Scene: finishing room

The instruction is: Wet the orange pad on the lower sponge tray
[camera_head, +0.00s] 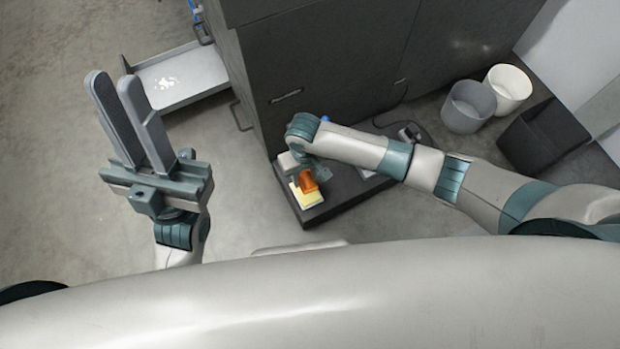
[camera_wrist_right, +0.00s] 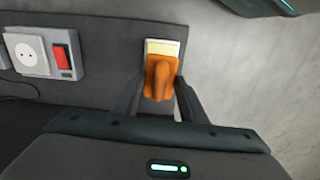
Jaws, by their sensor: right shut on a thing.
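My right gripper (camera_wrist_right: 157,95) is shut on the orange pad (camera_wrist_right: 160,78), which sits between its two dark fingers. The pad also shows in the head view (camera_head: 307,182). A pale yellow sponge (camera_head: 306,198) lies at the near left end of a low dark platform, just beyond the pad in the wrist view (camera_wrist_right: 163,47). The pad overlaps the sponge in both views; I cannot tell whether they touch. The sponge tray itself is largely hidden. My left gripper (camera_head: 114,78) is open and empty, raised over the floor at the left.
The low dark platform (camera_head: 345,193) stands against a dark cabinet (camera_head: 320,60). A socket (camera_wrist_right: 27,53) and red switch (camera_wrist_right: 62,58) are beside the pad. Grey (camera_head: 468,107) and white (camera_head: 508,88) bins stand right. A pale tray (camera_head: 185,75) is at upper left. Floor is clear at left.

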